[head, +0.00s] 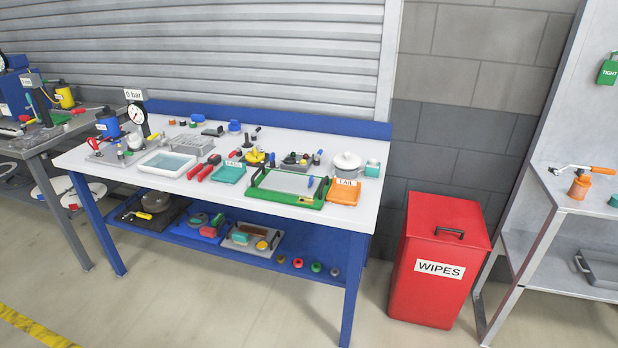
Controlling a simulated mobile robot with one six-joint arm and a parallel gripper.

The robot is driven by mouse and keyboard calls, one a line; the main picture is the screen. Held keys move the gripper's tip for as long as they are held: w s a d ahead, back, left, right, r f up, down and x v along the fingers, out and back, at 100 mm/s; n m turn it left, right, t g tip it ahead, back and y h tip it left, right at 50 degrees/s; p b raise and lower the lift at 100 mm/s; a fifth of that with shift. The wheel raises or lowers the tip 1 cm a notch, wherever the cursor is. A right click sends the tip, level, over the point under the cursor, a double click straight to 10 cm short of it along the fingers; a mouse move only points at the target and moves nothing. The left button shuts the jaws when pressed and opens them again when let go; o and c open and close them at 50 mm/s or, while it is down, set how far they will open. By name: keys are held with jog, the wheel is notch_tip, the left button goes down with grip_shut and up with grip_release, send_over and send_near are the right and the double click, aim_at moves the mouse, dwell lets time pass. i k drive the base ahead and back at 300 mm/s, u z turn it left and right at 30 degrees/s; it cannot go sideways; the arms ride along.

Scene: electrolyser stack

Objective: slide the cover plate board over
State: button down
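A green board (318,200) with a grey plate (284,183) and black handles lies at the front right of the white-topped workbench (325,148). It looks like the cover plate board, but I see no label on it. A small blue item (310,182) stands at its right side, and a small yellow piece (306,200) shows at its front edge. An orange FAIL tray (344,192) lies close to its right, and a teal PASS tray (229,174) is to its left. My gripper is not in view.
Red-handled pliers (205,168) and a clear tub (167,163) are further left. A pot (346,163) stands behind the FAIL tray. A red WIPES bin (441,245) stands right of the bench. Open floor (230,310) lies in front.

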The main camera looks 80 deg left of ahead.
aim_at(276, 185)
jog(key=u, duration=0.05)
jog(key=k, duration=0.25)
jog(key=u, duration=2.3)
jog(key=k, duration=0.15)
jog(key=u, duration=1.2)
jog(key=k, duration=0.7)
jog(key=z, duration=0.25)
jog(key=i, duration=0.5)
jog(key=z, duration=0.05)
